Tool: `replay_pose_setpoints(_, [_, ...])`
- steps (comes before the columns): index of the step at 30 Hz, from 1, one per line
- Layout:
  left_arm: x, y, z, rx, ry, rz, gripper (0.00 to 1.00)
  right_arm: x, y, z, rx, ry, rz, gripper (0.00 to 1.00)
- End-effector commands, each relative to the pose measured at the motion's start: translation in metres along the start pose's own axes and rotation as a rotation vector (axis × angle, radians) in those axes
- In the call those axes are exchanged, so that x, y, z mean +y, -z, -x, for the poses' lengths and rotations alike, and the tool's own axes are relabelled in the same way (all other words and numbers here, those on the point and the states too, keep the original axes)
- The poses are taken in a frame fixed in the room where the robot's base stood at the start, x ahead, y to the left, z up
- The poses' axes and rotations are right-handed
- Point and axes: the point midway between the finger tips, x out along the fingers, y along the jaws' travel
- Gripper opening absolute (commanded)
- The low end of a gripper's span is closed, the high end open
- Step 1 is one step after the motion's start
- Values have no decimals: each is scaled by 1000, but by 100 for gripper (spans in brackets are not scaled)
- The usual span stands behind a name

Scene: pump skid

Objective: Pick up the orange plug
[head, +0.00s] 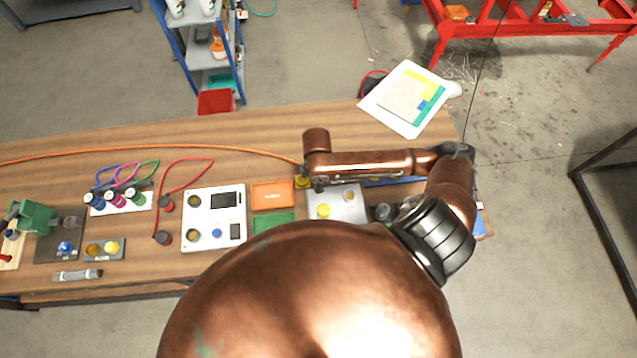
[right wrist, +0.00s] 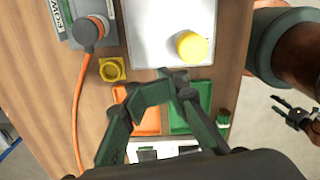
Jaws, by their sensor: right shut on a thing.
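The orange plug (right wrist: 88,32) is a dark round connector with an orange ring and an orange cable, at the top left of the right wrist view. It sits at a grey box; in the head view my arm hides it. My right gripper (right wrist: 166,86) is apart from it, with its fingertips drawn close together over the trays beside the white plate. What is between the fingers cannot be made out. In the head view the right gripper is mostly hidden under my copper arm. My left gripper (right wrist: 290,110) shows small over the floor at the right of the wrist view, fingers apart.
A yellow square socket (right wrist: 113,69) lies near the plug. A white plate (right wrist: 150,30) bears a yellow cap (right wrist: 192,46). An orange tray (head: 272,194) and a green tray (head: 274,223) lie left of it. The orange cable (head: 150,151) runs along the wooden table.

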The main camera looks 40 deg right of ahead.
Motion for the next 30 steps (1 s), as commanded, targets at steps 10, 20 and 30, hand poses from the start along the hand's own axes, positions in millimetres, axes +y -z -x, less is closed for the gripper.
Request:
replay_pose_setpoints(10, [0, 1, 0, 1, 0, 0, 47, 0, 0, 0, 1, 0, 0, 28])
replay_pose_setpoints(20, [0, 2, 0, 2, 0, 0, 47, 0, 0, 0, 1, 1, 0, 50])
replay_pose_setpoints(30, [0, 2, 0, 3, 0, 0, 47, 0, 0, 0, 1, 1, 0, 74])
